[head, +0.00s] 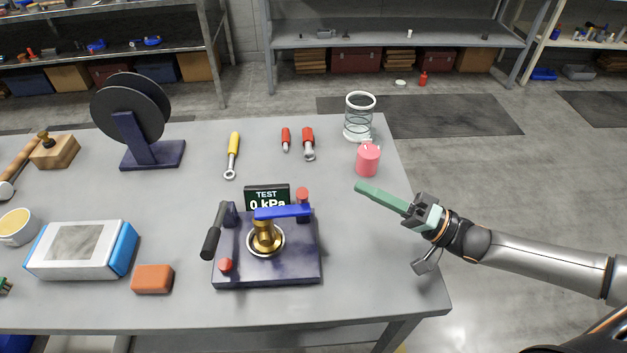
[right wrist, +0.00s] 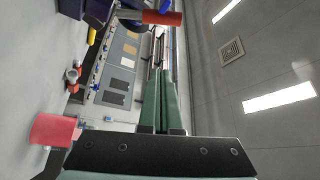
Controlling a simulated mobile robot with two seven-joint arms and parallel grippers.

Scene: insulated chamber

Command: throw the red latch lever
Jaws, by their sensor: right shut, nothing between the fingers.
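A dark blue test rig (head: 280,277) stands on the grey table, with a brass fitting (head: 265,238) in its middle. A blue bar (head: 283,212) lies across above the fitting. A red-topped piece (head: 303,195) stands at the rig's back right; a red piece beside a blue part also shows at the top of the right wrist view (right wrist: 162,17). A black-handled lever (head: 212,240) tilts at the rig's left side. My right gripper (head: 362,188), with green fingers, is shut and empty, right of the rig and apart from it. My left gripper is out of view.
A display reading 0 kPa (head: 267,197) stands behind the rig. A red-brown block (head: 152,279) lies left. The table's right strip is clear.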

